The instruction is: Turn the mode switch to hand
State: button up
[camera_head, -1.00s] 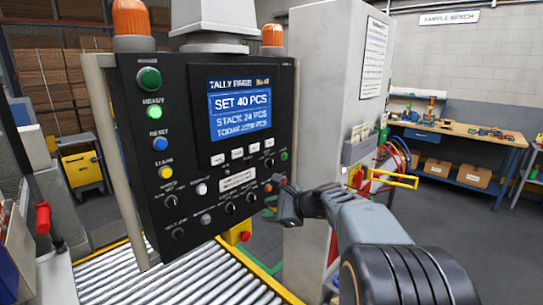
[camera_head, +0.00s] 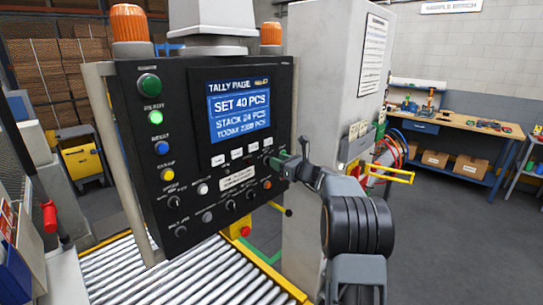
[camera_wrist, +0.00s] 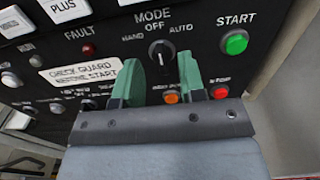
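The mode switch (camera_wrist: 159,52) is a black rotary knob on the control panel, labelled HAND at left, OFF at top and AUTO at right. Its light pointer mark points up, toward OFF. My gripper (camera_wrist: 161,68) is open, with one green finger on each side of the knob. Small gaps seem to show between the knob and the fingers; depth is hard to judge. In the head view my gripper (camera_head: 283,165) is at the panel's right side and hides part of it.
The green START button (camera_wrist: 235,42) is right of the switch and the red FAULT lamp (camera_wrist: 87,49) is left. An orange button (camera_wrist: 171,97) sits below it. The panel screen (camera_head: 238,108) is up and left of my gripper. A grey cabinet (camera_head: 335,80) stands at right.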

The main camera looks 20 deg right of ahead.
jog(key=shift+p+x, duration=0.5)
jog(key=shift+x, duration=1.4)
jog(key=shift+c, duration=0.3)
jog(key=c, duration=0.5)
jog(key=shift+f, duration=0.1)
jog(key=shift+c, duration=0.2)
